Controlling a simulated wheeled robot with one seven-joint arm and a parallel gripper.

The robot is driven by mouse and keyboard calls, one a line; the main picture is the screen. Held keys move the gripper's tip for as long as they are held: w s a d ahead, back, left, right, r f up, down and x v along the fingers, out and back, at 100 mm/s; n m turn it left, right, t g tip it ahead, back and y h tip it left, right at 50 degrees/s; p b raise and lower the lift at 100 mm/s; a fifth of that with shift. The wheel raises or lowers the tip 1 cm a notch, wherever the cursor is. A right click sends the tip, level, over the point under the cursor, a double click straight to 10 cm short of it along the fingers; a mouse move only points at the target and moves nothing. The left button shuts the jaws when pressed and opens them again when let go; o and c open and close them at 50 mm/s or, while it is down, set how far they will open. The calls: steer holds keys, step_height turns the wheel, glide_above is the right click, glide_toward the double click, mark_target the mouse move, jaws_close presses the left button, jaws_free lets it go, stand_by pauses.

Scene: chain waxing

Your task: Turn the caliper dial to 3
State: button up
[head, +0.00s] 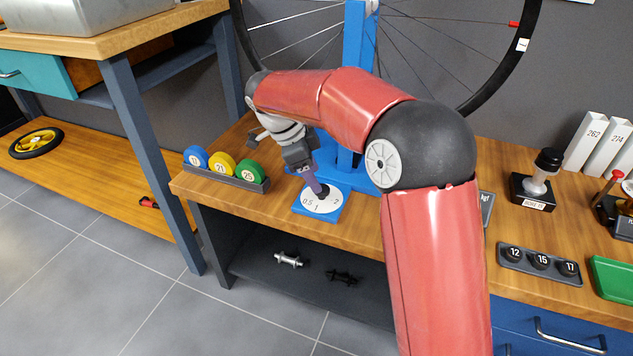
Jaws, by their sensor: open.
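The dial is a round white face (322,208) on a blue base plate (300,207), near the front edge of the wooden bench. The marks 0.5, 1 and 2 show on its front part. No 3 can be read; the back of the face is hidden by my gripper. My gripper (319,190) reaches down from the upper left, with its fingers right over the dark knob in the middle of the dial. The jaws are open. I cannot tell whether they touch the knob, and which way its pointer faces is hidden.
A blue stand (354,60) with a wheel (500,70) rises behind the dial. A rack (227,178) of colored discs stands left.

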steer(key=shift+x, duration=1.85)
steer(key=c, duration=1)
